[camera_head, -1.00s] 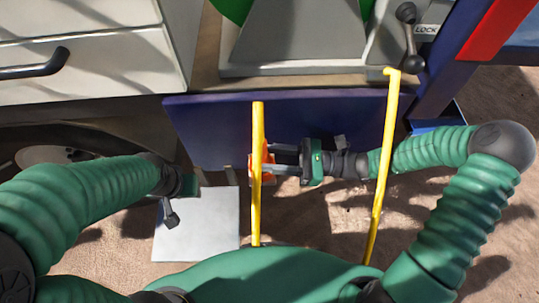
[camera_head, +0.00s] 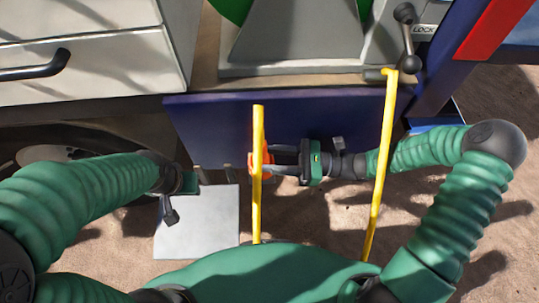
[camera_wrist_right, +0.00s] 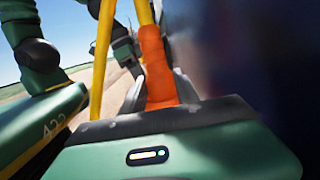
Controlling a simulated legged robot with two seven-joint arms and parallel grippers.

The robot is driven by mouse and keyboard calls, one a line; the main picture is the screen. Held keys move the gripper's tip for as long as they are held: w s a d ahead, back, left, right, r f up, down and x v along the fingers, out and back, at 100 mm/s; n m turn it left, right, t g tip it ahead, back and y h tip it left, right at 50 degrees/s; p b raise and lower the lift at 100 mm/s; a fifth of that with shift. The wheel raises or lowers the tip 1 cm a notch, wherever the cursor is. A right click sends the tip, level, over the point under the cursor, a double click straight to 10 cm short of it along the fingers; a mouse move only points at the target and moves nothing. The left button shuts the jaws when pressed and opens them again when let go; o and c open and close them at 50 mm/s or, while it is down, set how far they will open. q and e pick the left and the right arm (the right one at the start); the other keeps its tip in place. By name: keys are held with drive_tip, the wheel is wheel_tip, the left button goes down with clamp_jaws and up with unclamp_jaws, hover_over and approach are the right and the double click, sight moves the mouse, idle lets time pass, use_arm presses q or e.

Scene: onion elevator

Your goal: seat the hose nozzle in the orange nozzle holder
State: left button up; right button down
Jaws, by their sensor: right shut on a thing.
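A second yellow bar (camera_head: 380,170) stands in front of my right forearm. A grey machine base (camera_head: 290,65) with a black lever (camera_head: 408,40) is above the panel. A white drawer cabinet (camera_head: 110,50) is at the upper left. The pale plate (camera_head: 195,235) lies below my left gripper.

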drive_tip(key=shift+f, duration=0.4)
drive_tip(key=c, duration=1)
unclamp_jaws()
drive_tip(key=shift+o, duration=0.8)
drive_tip(key=shift+f, duration=0.1)
drive_tip(key=shift+s, duration=0.1)
